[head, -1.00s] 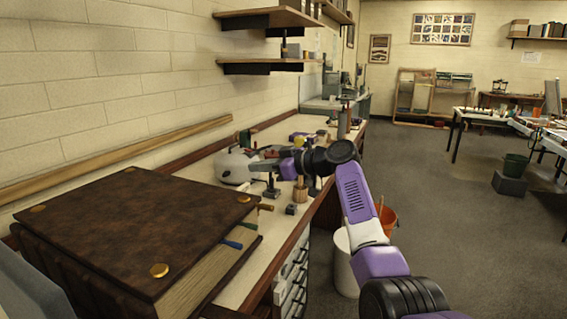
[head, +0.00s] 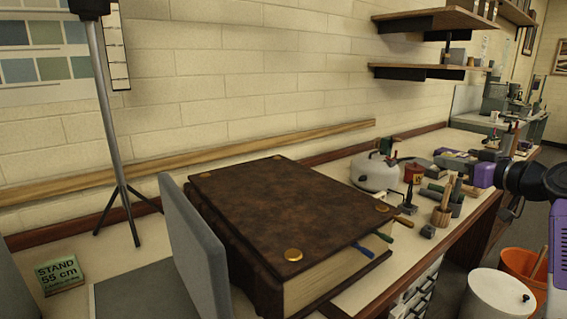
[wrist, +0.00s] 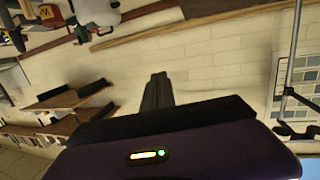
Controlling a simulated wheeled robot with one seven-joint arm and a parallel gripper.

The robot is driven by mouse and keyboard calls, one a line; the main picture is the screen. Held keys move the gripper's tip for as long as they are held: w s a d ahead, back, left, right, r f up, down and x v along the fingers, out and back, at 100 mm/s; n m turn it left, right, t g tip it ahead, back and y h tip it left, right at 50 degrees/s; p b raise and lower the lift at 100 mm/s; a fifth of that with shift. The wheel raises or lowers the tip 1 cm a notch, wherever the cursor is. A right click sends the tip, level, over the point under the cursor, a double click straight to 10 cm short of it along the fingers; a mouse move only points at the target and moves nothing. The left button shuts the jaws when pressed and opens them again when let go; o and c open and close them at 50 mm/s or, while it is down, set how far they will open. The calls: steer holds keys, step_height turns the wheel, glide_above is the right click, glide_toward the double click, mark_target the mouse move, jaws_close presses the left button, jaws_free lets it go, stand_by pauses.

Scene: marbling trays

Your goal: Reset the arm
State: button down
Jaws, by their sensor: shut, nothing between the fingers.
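My gripper (wrist: 157,92) shows in the wrist view as dark fingers held together in front of its purple housing, with nothing between them. Behind the fingers is the pale block wall. In the head view my arm is at the right edge, over the bench, with its black wrist joint and purple parts partly cut off by the frame. The fingertips are hard to make out there against the bench clutter.
A large brown book (head: 275,205) lies on the bench, with a grey upright panel (head: 195,240) beside it. A white kettle-like pot (head: 375,172) and several small tools stand beyond. An orange bucket (head: 522,268) is on the floor. Wall shelves (head: 430,72) hang above the bench.

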steer(key=s+d+f+m+t+h, duration=0.3)
steer(key=s+f+m+h, duration=0.3)
steer(key=f, duration=0.3)
steer(key=s+a+f+m+h+p, duration=0.2)
steer(key=s+a+f+h, duration=0.25)
steer(key=s+f, duration=0.65)
steer(key=s+a+f+n+g+y+p, duration=0.1)
steer(key=s+a, duration=0.5)
steer(key=s, duration=0.8)
steer(key=s+a+f+n+g+y, duration=0.1)
steer(key=s+a, duration=0.6)
steer(key=s, duration=0.8)
steer(key=s+a+f+n+g+y+p, duration=0.1)
steer(key=s+a, duration=0.6)
steer(key=s, duration=0.7)
steer(key=shift+s+a+f+n+g+y+p, duration=0.2)
steer(key=shift+s+f+n+g+y+p, duration=0.1)
steer(key=shift+f+y, duration=0.45)
steer(key=shift+r, duration=0.1)
